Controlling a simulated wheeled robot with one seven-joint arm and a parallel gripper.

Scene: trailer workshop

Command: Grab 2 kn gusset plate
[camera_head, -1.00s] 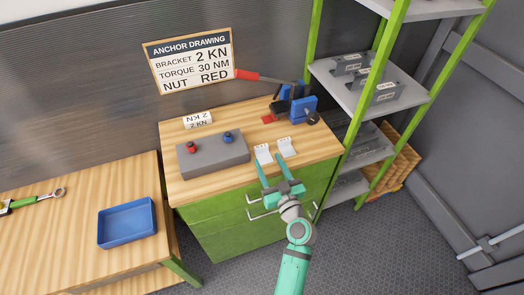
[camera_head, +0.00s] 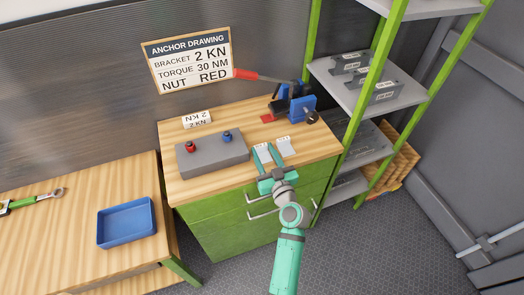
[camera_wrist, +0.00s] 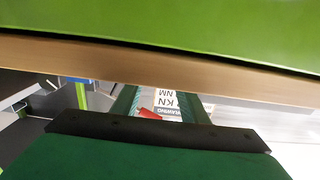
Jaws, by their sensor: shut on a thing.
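Two small pale gusset plates stand near the front edge of the wooden bench top: a left one (camera_head: 263,154) and a right one (camera_head: 286,147). Their markings are too small to read. My gripper (camera_head: 263,148) reaches in from the front, with one teal finger on each side of the left plate, and is shut on it. The plate appears to be still at the bench top. The fingers (camera_wrist: 160,104) also show in the wrist view, where the plate cannot be made out. The right plate stands free just beside my gripper.
A grey block (camera_head: 212,156) with a red and a blue knob lies left of the plates. A 2 KN card (camera_head: 197,119) and a blue vise (camera_head: 303,107) are behind. The drawing board (camera_head: 187,60) reads bracket 2 KN. Green-posted shelves (camera_head: 350,90) stand right.

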